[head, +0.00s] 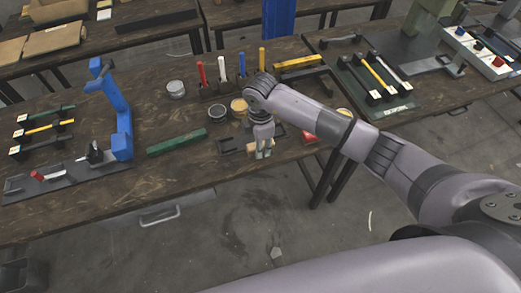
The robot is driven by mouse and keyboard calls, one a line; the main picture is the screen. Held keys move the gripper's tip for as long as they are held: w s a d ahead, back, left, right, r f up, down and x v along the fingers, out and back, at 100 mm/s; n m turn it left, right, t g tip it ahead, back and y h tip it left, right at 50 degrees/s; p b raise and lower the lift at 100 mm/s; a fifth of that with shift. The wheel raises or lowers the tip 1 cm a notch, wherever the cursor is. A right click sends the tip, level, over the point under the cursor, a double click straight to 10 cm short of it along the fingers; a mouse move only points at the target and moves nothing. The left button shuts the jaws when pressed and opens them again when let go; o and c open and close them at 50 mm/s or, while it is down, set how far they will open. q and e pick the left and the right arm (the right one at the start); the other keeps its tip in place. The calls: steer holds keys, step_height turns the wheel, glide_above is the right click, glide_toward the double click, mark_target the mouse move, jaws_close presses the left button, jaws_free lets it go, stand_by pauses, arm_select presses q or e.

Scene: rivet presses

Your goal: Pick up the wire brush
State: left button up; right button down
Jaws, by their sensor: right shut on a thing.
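My right gripper (263,154) points down near the front edge of the dark wooden workbench (190,135), right of the green bar. It is shut on a small tan piece (251,148), which looks like the wire brush. The fingers hide most of it, so its bristles cannot be made out. I cannot tell whether it touches the bench. My left gripper is not in view.
A green bar (176,142) and a blue press (122,110) stand to the left. Round tins (217,112) and upright coloured-handled tools (222,70) sit behind the gripper. A red item (309,137) lies to its right. Open floor is in front.

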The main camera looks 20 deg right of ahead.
step_height(320, 180, up, 17)
steer(key=b, duration=0.2)
steer(key=shift+f, duration=0.1)
steer(key=c, duration=1.9)
jaws_free()
steer(key=c, duration=0.4)
steer(key=shift+f, duration=0.1)
